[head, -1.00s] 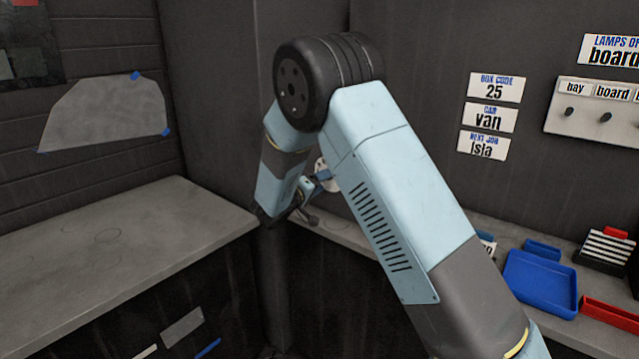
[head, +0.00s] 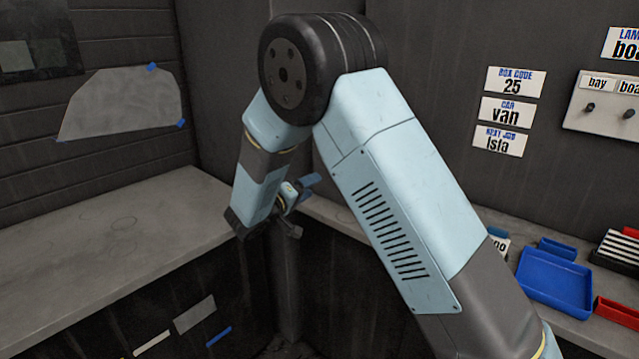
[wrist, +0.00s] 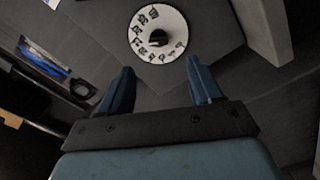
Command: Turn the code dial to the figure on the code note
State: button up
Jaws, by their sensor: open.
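The code note (head: 515,81) hangs on the back wall in the head view and reads "BOX CODE 25". The code dial (wrist: 175,33) shows in the wrist view as a white disc with dark figures around its rim and a dark knob (wrist: 158,38) at its middle. Its figures are too small to read surely, and so is the knob's setting. My gripper (wrist: 161,66) is open and empty, its two blue fingers apart, with the dial beyond the fingertips. In the head view the dial is not visible and my arm covers part of the corner.
Below the code note are a "CAR van" note (head: 506,112) and a "NEXT JOB" note (head: 501,141). A switch panel (head: 605,122) is at the right. A blue tray (head: 553,283) and red tray (head: 617,313) lie on the right bench. The left bench (head: 95,235) is mostly clear.

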jog(key=shift+v, duration=1.2)
jog(key=shift+c, duration=0.3)
